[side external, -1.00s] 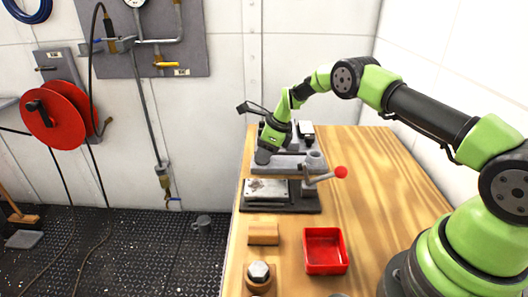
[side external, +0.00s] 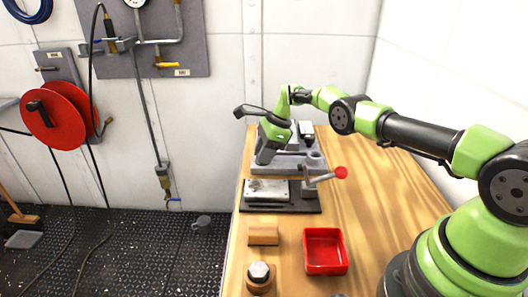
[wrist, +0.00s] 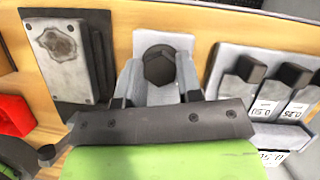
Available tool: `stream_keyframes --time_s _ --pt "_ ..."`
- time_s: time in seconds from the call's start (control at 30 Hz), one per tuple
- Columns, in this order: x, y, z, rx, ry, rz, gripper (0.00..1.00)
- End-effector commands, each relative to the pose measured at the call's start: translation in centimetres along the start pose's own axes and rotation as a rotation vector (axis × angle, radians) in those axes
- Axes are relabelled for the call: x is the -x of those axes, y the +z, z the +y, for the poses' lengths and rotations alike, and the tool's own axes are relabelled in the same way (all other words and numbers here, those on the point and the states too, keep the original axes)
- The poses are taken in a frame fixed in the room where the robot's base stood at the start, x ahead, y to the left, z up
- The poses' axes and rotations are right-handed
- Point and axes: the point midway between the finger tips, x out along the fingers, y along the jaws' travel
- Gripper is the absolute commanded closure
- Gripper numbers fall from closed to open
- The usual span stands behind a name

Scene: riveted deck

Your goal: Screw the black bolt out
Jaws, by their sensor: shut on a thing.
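The black bolt (wrist: 159,66) shows its dark hexagonal head in the wrist view, at a pale grey block (wrist: 163,38). My gripper (wrist: 160,80) is shut on the head, with a pale finger on each side of it. In the side external view my gripper (side external: 264,158) points down at the grey fixture (side external: 290,170) at the far end of the bench. There the bolt is hidden by my gripper. Its shank and thread are not visible, so I cannot tell how deep it sits.
A clamp with a red-knobbed lever (side external: 341,172) and a worn metal plate (side external: 266,187) stand nearer. Labelled dark-topped blocks (wrist: 290,75) stand right of the bolt.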

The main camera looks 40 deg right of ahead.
Motion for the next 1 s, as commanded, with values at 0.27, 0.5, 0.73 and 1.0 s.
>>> stream_keyframes --time_s 0.27,0.5,0.73,1.0 --pt "0.0 -0.1 0.2 -0.007 0.012 0.0 0.9" --pt "0.0 -0.1 0.2 -0.007 0.011 0.0 0.41" --pt "0.1 -0.1 0.1 -0.006 0.009 0.0 0.41" --pt "1.5 0.0 0.0 -0.007 0.009 0.0 0.41"
